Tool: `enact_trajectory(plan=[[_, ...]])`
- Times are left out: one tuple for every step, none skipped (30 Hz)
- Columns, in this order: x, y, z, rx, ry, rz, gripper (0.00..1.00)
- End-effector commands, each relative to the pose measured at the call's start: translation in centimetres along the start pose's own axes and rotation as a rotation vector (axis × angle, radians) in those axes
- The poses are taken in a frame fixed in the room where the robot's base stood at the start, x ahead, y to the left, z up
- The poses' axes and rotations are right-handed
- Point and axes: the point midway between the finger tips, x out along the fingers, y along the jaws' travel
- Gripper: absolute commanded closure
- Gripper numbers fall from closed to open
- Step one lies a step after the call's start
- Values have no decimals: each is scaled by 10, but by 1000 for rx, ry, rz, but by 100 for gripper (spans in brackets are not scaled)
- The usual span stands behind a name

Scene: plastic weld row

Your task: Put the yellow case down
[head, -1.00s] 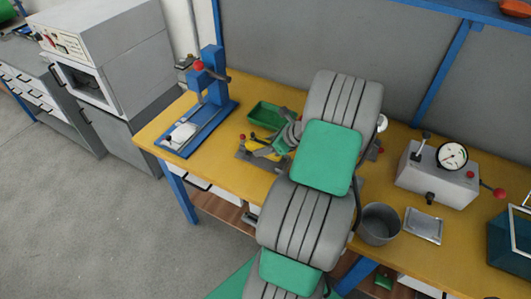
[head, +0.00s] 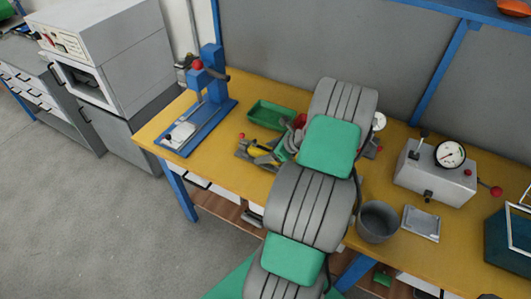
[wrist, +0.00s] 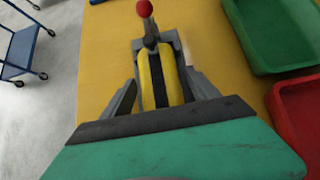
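The yellow case (wrist: 147,85), with a black band down its middle, is between the two grey fingers of my gripper (wrist: 160,62) in the wrist view. The fingers lie along both its sides and appear shut on it. In the head view the yellow case (head: 261,151) shows in my gripper (head: 266,156), low over the left part of the yellow bench (head: 222,135). I cannot tell whether its underside touches the bench. A red-knobbed lever (wrist: 144,10) stands just beyond the case and partly overlaps it.
A green tray (wrist: 284,40) and a red tray (wrist: 303,112) lie to the right of the case. A blue press (head: 207,105) stands left on the bench. A grey bin (head: 378,221), a metal plate (head: 421,223) and a gauge box (head: 432,180) are to the right.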

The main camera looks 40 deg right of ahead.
Motion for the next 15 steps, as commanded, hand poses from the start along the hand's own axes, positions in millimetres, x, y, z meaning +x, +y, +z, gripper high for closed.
enact_trajectory(plan=[[0, 0, 0, 0, 0, 0, 28], [0, 0, 0, 0, 0, 0, 28], [0, 0, 0, 0, 0, 0, 28], [0, 0, 0, 0, 0, 0, 28], [0, 0, 0, 0, 0, 0, 28], [0, 0, 0, 0, 0, 0, 28], [0, 0, 0, 0, 0, 0, 28], [-1, 0, 1, 0, 0, -1, 28], [-3, 0, 3, -1, 0, -1, 28], [-6, -1, 3, -1, 0, -2, 28], [-9, -1, 2, 0, -1, -3, 28], [-16, -2, 2, 1, -1, -4, 28], [-22, -2, 2, 0, -1, -5, 28], [-28, -2, 1, 0, 0, -7, 28], [-39, -2, 1, 1, 0, -7, 28]])
